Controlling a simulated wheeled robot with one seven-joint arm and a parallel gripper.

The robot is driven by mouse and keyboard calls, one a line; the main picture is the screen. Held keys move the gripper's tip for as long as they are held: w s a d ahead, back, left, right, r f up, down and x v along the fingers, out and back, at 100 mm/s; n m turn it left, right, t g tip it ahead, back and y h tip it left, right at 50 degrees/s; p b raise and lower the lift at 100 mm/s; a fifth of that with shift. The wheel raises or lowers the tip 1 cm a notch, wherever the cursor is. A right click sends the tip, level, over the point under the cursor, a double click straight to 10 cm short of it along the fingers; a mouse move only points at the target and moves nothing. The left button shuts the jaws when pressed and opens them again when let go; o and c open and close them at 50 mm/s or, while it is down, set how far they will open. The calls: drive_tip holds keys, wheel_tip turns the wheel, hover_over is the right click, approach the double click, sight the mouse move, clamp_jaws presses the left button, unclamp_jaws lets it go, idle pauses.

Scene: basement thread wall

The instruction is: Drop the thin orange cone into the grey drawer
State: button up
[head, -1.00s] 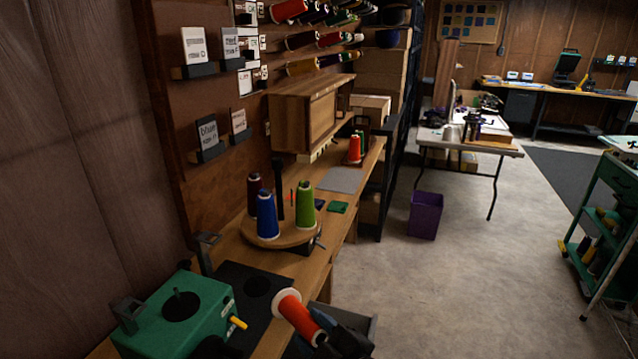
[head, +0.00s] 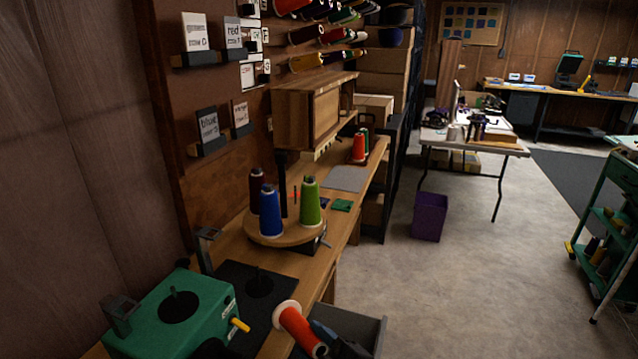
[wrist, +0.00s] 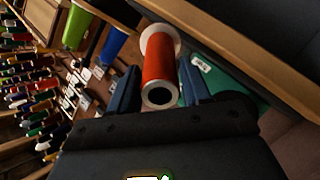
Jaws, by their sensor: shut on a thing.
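The thin orange cone (head: 297,328) with a pale flange end is held in my gripper (head: 324,338), at the bottom of the head view. In the wrist view the orange cone (wrist: 160,68) lies between the two dark blue fingers, with its hollow end facing the camera. The gripper is shut on it. The grey drawer (head: 372,330) stands open under the bench, just right of and behind my gripper in the head view. My gripper and the bottom picture edge hide part of its inside.
A green machine (head: 172,318) with a yellow knob and a black mat (head: 243,283) lie left of the cone. A round wooden stand (head: 262,238) bears blue, green and dark cones. A purple bin (head: 430,217) stands on the floor. Floor right of the drawer is clear.

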drive_tip(key=o, duration=1)
drive_tip(key=shift+o, duration=0.2)
drive_tip(key=b+v, duration=0.1)
drive_tip(key=v, duration=0.7)
drive_tip(key=shift+w, duration=0.1)
